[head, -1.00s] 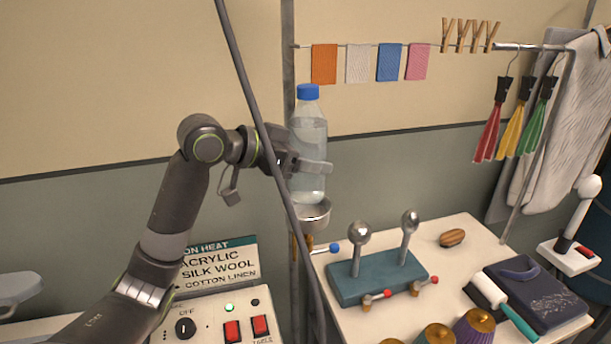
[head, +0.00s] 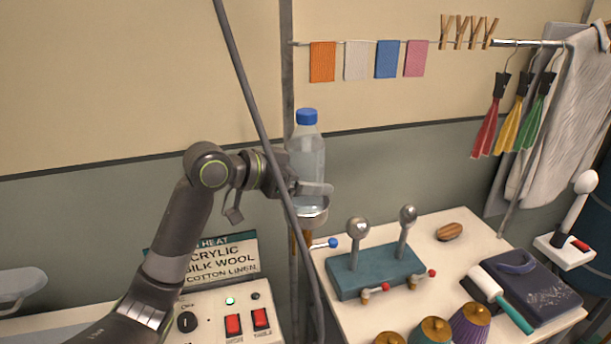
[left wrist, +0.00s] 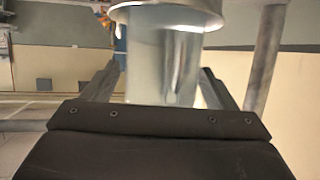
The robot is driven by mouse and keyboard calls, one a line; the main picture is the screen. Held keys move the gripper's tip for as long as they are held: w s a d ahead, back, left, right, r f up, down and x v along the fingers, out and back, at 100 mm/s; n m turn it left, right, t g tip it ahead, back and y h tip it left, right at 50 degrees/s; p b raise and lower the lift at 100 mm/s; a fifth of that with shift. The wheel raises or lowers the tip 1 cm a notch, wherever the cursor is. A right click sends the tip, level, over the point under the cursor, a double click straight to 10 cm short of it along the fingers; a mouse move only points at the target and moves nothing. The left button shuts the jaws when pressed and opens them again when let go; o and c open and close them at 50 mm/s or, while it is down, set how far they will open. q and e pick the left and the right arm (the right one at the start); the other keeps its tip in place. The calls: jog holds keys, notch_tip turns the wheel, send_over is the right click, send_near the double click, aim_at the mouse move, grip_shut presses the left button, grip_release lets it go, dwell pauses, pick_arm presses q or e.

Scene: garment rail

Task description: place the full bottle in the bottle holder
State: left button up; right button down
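The full bottle (head: 305,160) is clear with a blue cap and stands upright in the head view. My left gripper (head: 312,188) is shut around its lower part. In the left wrist view the bottle (left wrist: 162,60) fills the space between the two fingers (left wrist: 162,75). The bottle holder (head: 313,216) is a metal cup on a post, directly under the bottle. The holder's rim (left wrist: 165,14) shows at the top of the wrist view, at the bottle's lower end. I cannot tell whether the bottle's base rests on the cup's floor. My right gripper is not in view.
A thin dark cable or pole (head: 262,130) crosses in front of my left arm. A teal block with two metal balls (head: 375,271) stands on the white table (head: 455,245) right of the holder. A control panel (head: 205,325) with red switches is below my arm.

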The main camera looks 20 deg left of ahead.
pick_arm(q)
jog(key=shift+o, duration=0.2)
jog(key=shift+r, duration=0.1)
jog(key=shift+a, duration=0.15)
jog(key=shift+s+a+r, duration=0.15)
jog(key=shift+s+a, duration=0.05)
jog(key=shift+s, duration=0.05)
jog(key=b+v, duration=0.3)
jog(key=v, duration=0.8)
jog(key=shift+b, duration=0.35)
jog(key=shift+s+r, duration=0.1)
